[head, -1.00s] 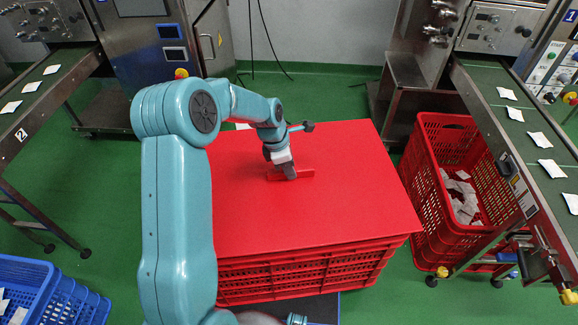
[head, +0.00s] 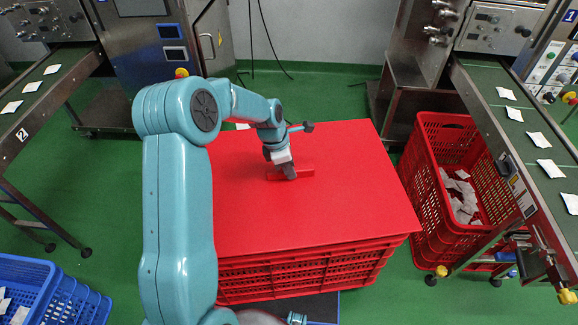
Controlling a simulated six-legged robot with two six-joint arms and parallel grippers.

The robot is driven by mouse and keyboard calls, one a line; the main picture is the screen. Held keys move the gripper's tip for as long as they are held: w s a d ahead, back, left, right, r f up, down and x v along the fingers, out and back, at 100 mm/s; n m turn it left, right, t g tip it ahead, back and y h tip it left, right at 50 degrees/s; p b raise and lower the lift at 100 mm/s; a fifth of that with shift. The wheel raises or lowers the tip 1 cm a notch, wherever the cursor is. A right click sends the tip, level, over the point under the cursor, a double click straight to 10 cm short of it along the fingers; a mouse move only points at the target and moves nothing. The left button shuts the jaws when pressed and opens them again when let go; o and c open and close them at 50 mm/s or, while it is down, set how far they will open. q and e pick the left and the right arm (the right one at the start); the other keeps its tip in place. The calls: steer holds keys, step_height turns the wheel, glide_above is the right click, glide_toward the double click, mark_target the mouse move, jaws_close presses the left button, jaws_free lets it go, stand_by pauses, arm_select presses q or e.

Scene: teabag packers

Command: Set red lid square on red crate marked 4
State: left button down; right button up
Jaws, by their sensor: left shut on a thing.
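The flat red lid (head: 330,205) lies over the top of a red crate (head: 300,275) in the middle of the head view. It covers the crate's top, and its front edge runs close along the crate's front wall. I cannot tell whether the lid touches the rim all round, and no number shows on the crate. My left gripper (head: 287,172) is shut on the lid's raised red handle near the lid's middle. My left arm hides the lid's left edge. My right gripper is not in view.
Another red crate (head: 412,190) with white teabags stands to the right, beside a conveyor (head: 535,150) carrying teabags. A blue crate (head: 60,295) is at the lower left, below a second conveyor (head: 45,85). Green floor is clear between the left conveyor and my arm.

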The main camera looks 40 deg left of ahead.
arm_select(q)
steer(key=shift+f+b, duration=1.1)
steer(key=shift+f, duration=0.85)
steer(key=c, duration=0.8)
jaws_free()
steer(key=shift+c, duration=0.2)
steer(key=shift+f, duration=0.1)
steer(key=p+v, duration=0.4)
steer(key=v, duration=1.2)
steer(key=shift+r, duration=0.3)
